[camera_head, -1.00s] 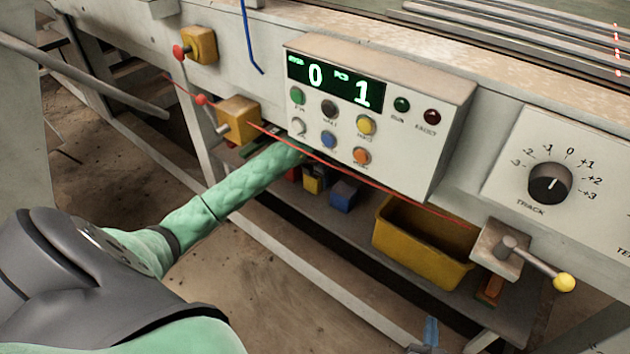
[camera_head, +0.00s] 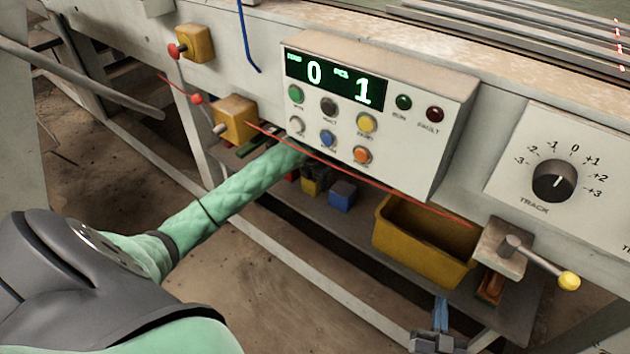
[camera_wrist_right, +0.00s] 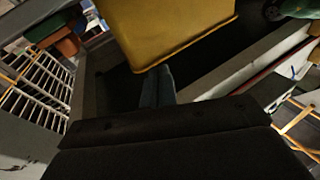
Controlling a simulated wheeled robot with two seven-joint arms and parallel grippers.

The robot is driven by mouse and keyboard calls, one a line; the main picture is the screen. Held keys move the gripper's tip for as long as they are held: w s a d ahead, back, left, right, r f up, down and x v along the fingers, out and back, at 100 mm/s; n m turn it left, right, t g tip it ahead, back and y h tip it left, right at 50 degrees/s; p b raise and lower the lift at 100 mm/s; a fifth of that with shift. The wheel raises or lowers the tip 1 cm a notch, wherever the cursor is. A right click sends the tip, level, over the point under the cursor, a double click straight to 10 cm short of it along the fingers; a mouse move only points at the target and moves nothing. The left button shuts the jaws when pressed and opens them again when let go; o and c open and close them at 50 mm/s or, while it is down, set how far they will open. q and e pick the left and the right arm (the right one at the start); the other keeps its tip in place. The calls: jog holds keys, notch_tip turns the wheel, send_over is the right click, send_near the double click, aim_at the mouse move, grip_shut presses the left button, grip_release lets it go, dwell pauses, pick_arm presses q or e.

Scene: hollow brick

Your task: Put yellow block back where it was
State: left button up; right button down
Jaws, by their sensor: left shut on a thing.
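The yellow block (camera_head: 311,186) is on the shelf area below the control box in the head view, between a red block (camera_head: 292,175) and a blue block (camera_head: 343,196). My left arm reaches under the box. My left gripper (camera_head: 314,173) is a small dark shape just above the yellow block, mostly hidden by the arm and box; it appears shut on that block. My right gripper (camera_head: 440,314) is low in the head view, in front of the shelf. Its fingers also show in the right wrist view (camera_wrist_right: 156,86), close together, with nothing seen between them.
A yellow bin (camera_head: 425,245) stands on the shelf, right of the blue block. An orange-red block (camera_head: 490,287) is at the shelf's right end. A crank with a yellow knob (camera_head: 568,281) sticks out there. A red cord (camera_head: 370,184) crosses before the shelf.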

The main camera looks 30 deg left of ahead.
pick_arm(q)
jog(key=o, duration=1.2)
pick_arm(e)
jog(key=shift+r, duration=0.35)
jog(key=shift+f, duration=0.15)
